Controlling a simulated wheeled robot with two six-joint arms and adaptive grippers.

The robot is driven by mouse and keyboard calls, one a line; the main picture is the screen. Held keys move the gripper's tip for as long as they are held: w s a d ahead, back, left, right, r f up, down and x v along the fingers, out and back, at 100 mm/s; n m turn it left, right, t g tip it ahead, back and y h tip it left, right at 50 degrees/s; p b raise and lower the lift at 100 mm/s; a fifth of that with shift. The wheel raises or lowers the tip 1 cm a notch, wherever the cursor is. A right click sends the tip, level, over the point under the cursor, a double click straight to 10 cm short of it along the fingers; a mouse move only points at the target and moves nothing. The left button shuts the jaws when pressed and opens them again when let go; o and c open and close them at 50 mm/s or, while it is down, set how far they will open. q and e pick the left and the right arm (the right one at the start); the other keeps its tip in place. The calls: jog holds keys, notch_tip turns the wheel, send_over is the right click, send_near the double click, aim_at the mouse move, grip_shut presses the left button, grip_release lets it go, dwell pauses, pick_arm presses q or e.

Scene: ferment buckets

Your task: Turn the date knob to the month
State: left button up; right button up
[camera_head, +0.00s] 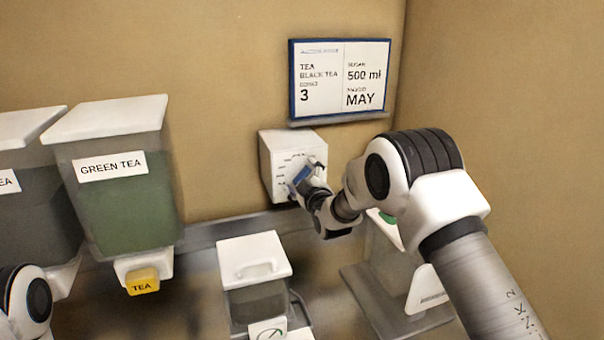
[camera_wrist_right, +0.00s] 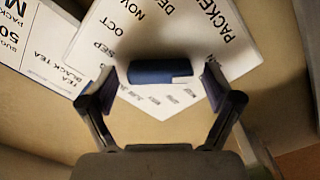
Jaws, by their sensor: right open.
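The date knob is a blue bar (camera_wrist_right: 160,72) on the front of a white box (camera_head: 277,165) fixed to the wall. The box face carries month names; SEP, OCT, NOV and DEC read clearly in the right wrist view, and the other months are small or blurred. My right gripper (camera_head: 303,180) is at the box face and partly hides it. In the right wrist view its open fingers (camera_wrist_right: 158,88) stand on either side of the knob, with visible gaps at both ends. A blue-framed sign (camera_head: 340,78) above reads MAY. My left gripper is out of view.
A GREEN TEA dispenser (camera_head: 125,200) with a yellow TEA tap (camera_head: 142,281) hangs at left, beside another dispenser (camera_head: 30,190). A grey stand (camera_head: 375,290) is at right, close under my right arm.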

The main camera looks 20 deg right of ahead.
jog(key=shift+s, duration=0.1)
jog(key=c, duration=1.2)
jog(key=shift+o, duration=0.3)
